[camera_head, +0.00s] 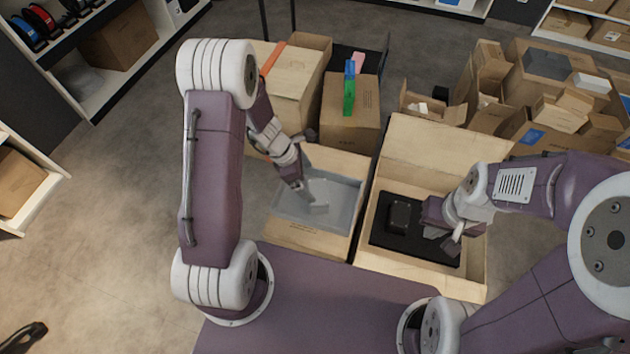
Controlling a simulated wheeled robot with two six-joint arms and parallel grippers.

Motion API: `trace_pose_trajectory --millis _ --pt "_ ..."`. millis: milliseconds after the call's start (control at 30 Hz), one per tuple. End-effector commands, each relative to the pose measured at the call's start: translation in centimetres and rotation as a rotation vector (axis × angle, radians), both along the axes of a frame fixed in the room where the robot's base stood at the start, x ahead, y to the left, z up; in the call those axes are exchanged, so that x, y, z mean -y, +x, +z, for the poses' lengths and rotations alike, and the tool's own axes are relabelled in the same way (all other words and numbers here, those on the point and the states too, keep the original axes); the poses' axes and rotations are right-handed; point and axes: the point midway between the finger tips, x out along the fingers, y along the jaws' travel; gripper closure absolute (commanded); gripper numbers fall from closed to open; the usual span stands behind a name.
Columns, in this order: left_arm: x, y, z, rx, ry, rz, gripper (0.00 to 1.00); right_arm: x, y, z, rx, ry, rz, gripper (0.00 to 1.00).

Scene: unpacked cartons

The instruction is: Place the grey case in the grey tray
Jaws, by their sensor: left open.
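The grey tray (347,220) sits inside the open wooden box left of centre. A small light-grey piece (320,208) lies in it, just beyond my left fingertips; it may be the grey case, but I cannot tell for sure. My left gripper (303,189) reaches down into the tray from the upper left and is open. In the right wooden box, a dark, rounded case-like shape (399,215) shows in a black insert (385,240). My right gripper (446,238) is low over the right part of that insert. Its finger opening is unclear.
The two wooden boxes stand side by side, and the right one has a raised back lid (440,148). Cartons (350,112) stand behind, one bearing green and blue items. More cartons (545,75) are piled at the back right. Open floor (110,210) lies to the left.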

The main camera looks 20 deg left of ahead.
Motion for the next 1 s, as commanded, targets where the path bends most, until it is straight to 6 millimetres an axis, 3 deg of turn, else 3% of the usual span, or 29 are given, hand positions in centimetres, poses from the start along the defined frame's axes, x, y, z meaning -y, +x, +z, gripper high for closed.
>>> trace_pose_trajectory --millis 33,100,367,467,600,733,833,1000 --pt "-0.4 -0.1 1.6 0.001 0.000 0.000 0.00 0.0 0.0 1.2 0.000 0.000 0.000 1.00" --pt "-0.7 -0.3 2.4 0.000 -0.001 0.000 0.00 0.0 0.0 1.6 0.000 0.000 0.000 1.00" --pt "-1.1 -0.6 3.2 0.006 0.005 -0.023 0.00 0.0 0.0 1.8 0.000 0.000 0.000 1.00" --pt "-0.5 -2.5 5.4 0.076 0.076 -0.307 0.00 0.0 0.0 1.8 0.000 0.000 0.000 1.00" --pt "-0.5 -7.8 9.8 0.238 0.268 -1.063 0.00 0.0 0.0 1.8 0.000 0.000 0.000 1.00" --pt "-1.7 -11.1 12.1 0.320 0.409 -1.616 0.00 0.0 0.0 1.7 0.000 0.000 0.000 1.00" --pt "-2.4 -12.1 12.8 0.339 0.460 -1.823 0.00 0.0 0.0 1.7 0.000 0.000 0.000 1.00" --pt "-2.5 -12.3 12.9 0.341 0.469 -1.865 0.00 0.0 0.0 1.8 0.000 0.000 0.000 1.00"
